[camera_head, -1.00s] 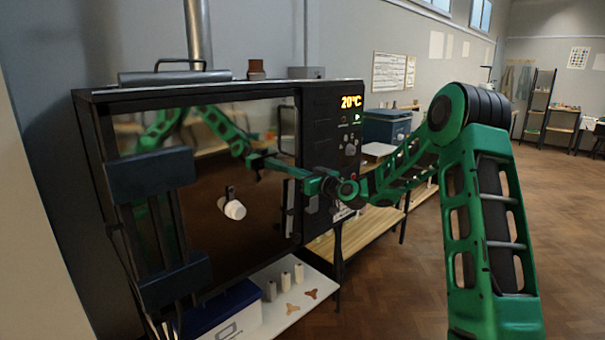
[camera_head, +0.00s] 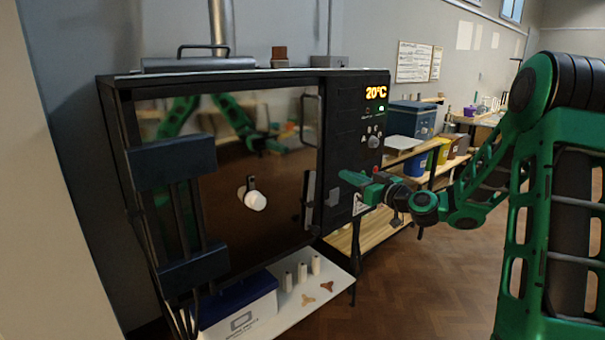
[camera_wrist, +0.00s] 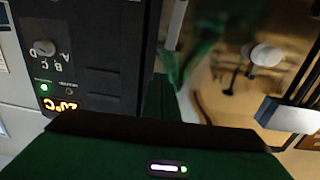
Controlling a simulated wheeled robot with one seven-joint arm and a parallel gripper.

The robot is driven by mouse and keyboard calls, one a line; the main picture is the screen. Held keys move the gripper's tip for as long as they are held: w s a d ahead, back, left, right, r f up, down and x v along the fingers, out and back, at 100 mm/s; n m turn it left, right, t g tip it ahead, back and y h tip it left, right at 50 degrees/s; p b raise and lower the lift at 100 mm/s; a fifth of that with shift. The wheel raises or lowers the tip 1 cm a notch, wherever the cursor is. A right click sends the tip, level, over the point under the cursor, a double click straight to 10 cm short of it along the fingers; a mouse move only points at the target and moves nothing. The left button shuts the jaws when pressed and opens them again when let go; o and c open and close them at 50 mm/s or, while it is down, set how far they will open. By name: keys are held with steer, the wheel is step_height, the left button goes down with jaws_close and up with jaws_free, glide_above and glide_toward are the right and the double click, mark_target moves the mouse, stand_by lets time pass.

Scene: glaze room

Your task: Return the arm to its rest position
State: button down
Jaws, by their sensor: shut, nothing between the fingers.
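My green arm reaches in from the right side of the head view. My gripper (camera_head: 352,178) is at its left end, in front of the kiln's control panel (camera_head: 371,140) and beside the door's edge. It is shut and holds nothing. The kiln (camera_head: 222,75) is a black box whose shiny, mirror-like door (camera_head: 225,190) appears closed; the green arm shows in its reflection. The panel display (camera_head: 376,92) reads 20°C with a green light below. The wrist view shows the panel (camera_wrist: 85,50) upside down and close by. Any contact between gripper and kiln cannot be told.
Below the kiln a white shelf (camera_head: 300,312) holds a blue-lidded box (camera_head: 237,306), several white posts and small three-armed pieces. Behind the arm stand a wooden bench (camera_head: 370,232) and a blue box (camera_head: 411,118). The wood floor (camera_head: 440,290) at right is open.

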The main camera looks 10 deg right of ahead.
steer(key=s+a+f+g+h, duration=0.1)
steer(key=s+f+g, duration=0.3)
steer(key=s, duration=0.3)
steer(key=s+f+g+h, duration=0.2)
steer(key=s+f+g, duration=0.2)
steer(key=s, duration=0.3)
steer(key=s+d+m+g+h, duration=0.1)
steer(key=s+d+m+g, duration=0.2)
steer(key=s, duration=1.4)
steer(key=s+d+f+m+g+h, duration=0.1)
steer(key=s+d+m+g, duration=0.3)
steer(key=s, duration=1.4)
steer(key=m+g+h, duration=0.1)
steer(key=m, duration=0.2)
steer(key=shift+m+g, duration=0.4)
steer(key=shift+w+d+f, duration=0.1)
steer(key=shift+w+f, duration=0.05)
steer(key=shift+w+f+h, duration=0.2)
steer(key=shift+w+h, duration=0.1)
steer(key=shift+w, duration=0.2)
